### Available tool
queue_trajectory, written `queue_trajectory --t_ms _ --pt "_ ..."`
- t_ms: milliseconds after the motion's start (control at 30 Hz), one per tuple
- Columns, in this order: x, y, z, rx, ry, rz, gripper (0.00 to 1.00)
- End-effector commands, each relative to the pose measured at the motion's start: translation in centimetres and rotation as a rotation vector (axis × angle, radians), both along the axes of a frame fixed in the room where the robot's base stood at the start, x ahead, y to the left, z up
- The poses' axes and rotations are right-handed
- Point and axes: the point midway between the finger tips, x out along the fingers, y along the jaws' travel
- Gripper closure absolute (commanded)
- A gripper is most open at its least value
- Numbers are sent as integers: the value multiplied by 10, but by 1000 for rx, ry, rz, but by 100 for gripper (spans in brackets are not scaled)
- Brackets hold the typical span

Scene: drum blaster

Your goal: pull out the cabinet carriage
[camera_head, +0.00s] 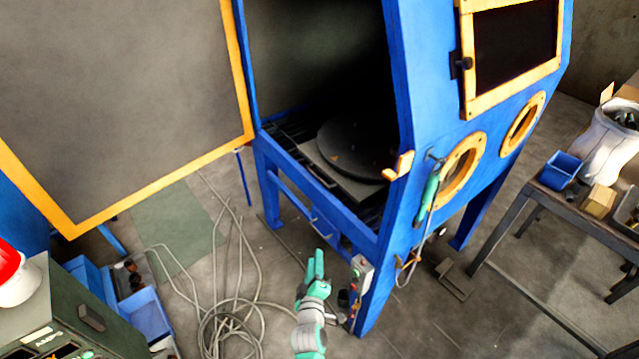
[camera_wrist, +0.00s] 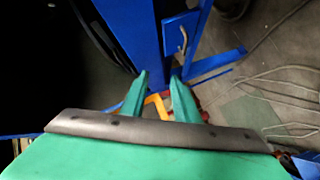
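The cabinet carriage (camera_head: 348,187) is a flat grey plate inside the open blue cabinet (camera_head: 400,235). It bears a dark round turntable (camera_head: 350,148). A bar runs along the carriage's near left edge. My gripper (camera_head: 316,256) is in front of the cabinet, below the carriage in the picture and apart from it. In the wrist view my gripper (camera_wrist: 160,75) has its two green fingers apart with nothing held between them. A dark curved shape at upper left there may be the turntable; the carriage's bar cannot be made out.
The large cabinet door (camera_head: 120,90) stands open on the left. A coiled hose (camera_head: 230,325) lies on the floor. A red and white object (camera_head: 15,275) and blue bins (camera_head: 145,315) are at lower left. A workbench (camera_head: 535,200) stands at right.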

Motion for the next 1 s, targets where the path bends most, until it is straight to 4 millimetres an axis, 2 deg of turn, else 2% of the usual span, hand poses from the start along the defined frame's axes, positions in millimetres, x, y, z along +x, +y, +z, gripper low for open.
queue_trajectory --t_ms 33,200,300,400,500,633,767,1000 --pt "27 1 13 -40 -11 -1 72" --pt "98 1 47 -181 -14 -11 72" --pt "131 -4 68 -248 -15 -24 72" --pt "154 -8 84 -299 -12 -36 72" --pt "169 -9 95 -332 -11 -40 72" --pt "178 -6 101 -350 -10 -39 72" --pt "190 -4 100 -352 -11 -35 72" --pt "225 -6 96 -350 -12 -32 72"
